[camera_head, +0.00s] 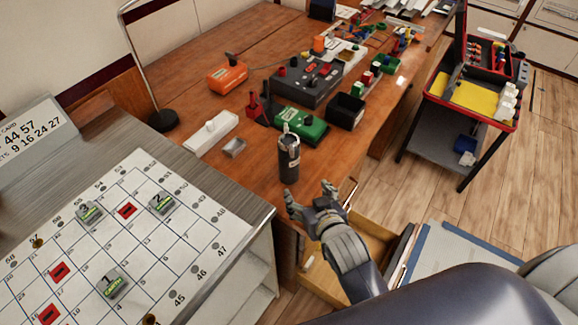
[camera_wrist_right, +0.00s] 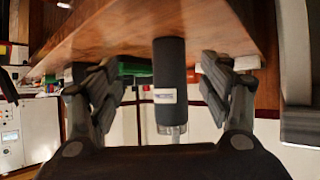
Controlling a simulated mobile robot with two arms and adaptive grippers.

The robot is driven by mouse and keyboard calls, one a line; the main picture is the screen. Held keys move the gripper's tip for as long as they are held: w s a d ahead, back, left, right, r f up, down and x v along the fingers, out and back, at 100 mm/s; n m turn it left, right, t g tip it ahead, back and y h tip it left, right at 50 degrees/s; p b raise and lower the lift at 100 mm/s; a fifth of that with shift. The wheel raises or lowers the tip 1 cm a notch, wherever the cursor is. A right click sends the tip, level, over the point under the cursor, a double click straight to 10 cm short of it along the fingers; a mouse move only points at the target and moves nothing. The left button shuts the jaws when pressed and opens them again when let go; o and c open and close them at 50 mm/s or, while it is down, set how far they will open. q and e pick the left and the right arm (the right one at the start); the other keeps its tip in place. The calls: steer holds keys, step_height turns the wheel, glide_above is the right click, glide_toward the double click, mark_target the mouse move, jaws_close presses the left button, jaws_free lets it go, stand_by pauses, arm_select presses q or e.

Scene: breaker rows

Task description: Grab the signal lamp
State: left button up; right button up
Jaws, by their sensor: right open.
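The signal lamp appears to be the dark upright cylinder (camera_head: 289,160) with a pale label and a clear cap, standing near the front edge of the wooden table. My right gripper (camera_head: 310,195) is open and empty, just in front of it and a little to the right, with a gap between them. The right wrist view is upside down. There the lamp (camera_wrist_right: 168,75) appears between the two spread fingers of my right gripper (camera_wrist_right: 160,78), farther off than the fingertips. My left gripper is not in view.
A green device (camera_head: 300,124) and a black bin (camera_head: 346,112) stand just behind the lamp. A small grey tray (camera_head: 235,148) lies to its left. An open drawer (camera_head: 373,236) is below the table edge. A tool cart (camera_head: 450,144) stands at right.

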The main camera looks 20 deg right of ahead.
mark_target(293, 169)
steer(key=shift+w+a+r+t, duration=0.25)
steer(key=shift+w+r+t, duration=0.1)
steer(key=shift+w+r, duration=0.25)
steer(key=shift+w+a+r+t, duration=0.2)
steer(key=shift+w+r+t, duration=0.15)
steer(key=shift+w+r, duration=0.15)
steer(key=x, duration=0.4)
steer(key=shift+w+a+r, duration=0.1)
steer(key=shift+w+r, duration=0.05)
steer(key=shift+w, duration=0.25)
steer(key=shift+w+f, duration=0.25)
steer(key=shift+w, duration=0.55)
steer(key=shift+r+p+x, duration=0.2)
steer(key=shift+p+x, duration=0.35)
steer(key=shift+x, duration=1.8)
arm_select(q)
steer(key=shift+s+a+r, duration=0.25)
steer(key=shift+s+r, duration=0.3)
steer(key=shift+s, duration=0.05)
arm_select(e)
steer(key=shift+a, duration=0.1)
steer(key=c, duration=1.2)
steer(key=shift+w+r, duration=0.1)
steer(key=shift+r, duration=0.05)
steer(key=c, duration=0.4)
